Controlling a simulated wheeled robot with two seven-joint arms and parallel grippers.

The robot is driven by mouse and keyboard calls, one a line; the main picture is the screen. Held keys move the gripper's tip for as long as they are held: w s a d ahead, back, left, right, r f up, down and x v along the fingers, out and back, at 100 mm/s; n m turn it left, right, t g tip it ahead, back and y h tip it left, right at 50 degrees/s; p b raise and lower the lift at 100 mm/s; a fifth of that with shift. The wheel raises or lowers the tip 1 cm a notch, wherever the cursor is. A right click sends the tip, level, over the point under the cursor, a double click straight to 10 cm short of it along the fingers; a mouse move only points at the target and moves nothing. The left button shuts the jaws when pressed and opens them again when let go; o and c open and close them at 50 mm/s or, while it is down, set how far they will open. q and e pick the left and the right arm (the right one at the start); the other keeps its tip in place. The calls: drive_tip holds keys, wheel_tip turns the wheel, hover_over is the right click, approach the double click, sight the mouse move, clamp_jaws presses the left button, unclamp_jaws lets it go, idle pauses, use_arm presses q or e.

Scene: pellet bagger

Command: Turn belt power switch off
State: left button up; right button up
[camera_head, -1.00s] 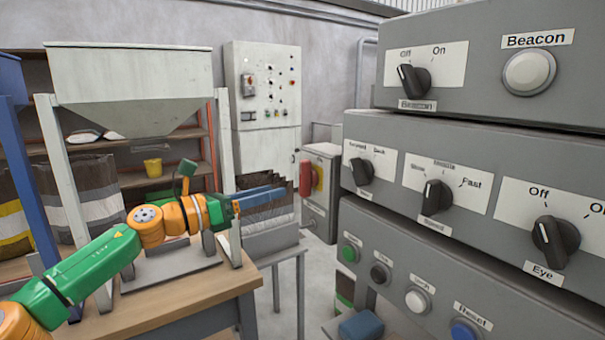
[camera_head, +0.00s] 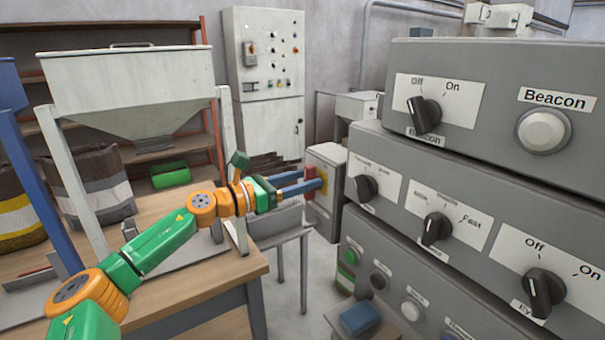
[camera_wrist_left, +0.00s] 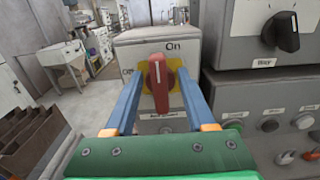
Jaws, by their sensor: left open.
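The belt power switch is a red rotary handle (camera_wrist_left: 158,84) on a yellow plate, on the front of a pale grey box (camera_wrist_left: 185,45). In the wrist view the handle stands upright, its white mark pointing up toward "On"; an "Off" label is partly visible at left. The red handle (camera_head: 310,176) also shows in the head view, partly behind my fingers. My left gripper (camera_head: 318,180) is open, with one blue finger on each side of the handle. I cannot tell whether either finger touches it. My right gripper is out of view.
A stack of grey control panels (camera_head: 455,190) with black knobs and buttons stands close to the right of the box. A hopper (camera_head: 130,90) on white legs is at left over a wooden bench (camera_head: 190,295). Brown dividers (camera_wrist_left: 30,140) lie left of my gripper.

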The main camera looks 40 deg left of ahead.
use_arm(q)
drive_tip(key=shift+c, duration=0.2)
clamp_jaws()
drive_tip(key=shift+a, duration=0.1)
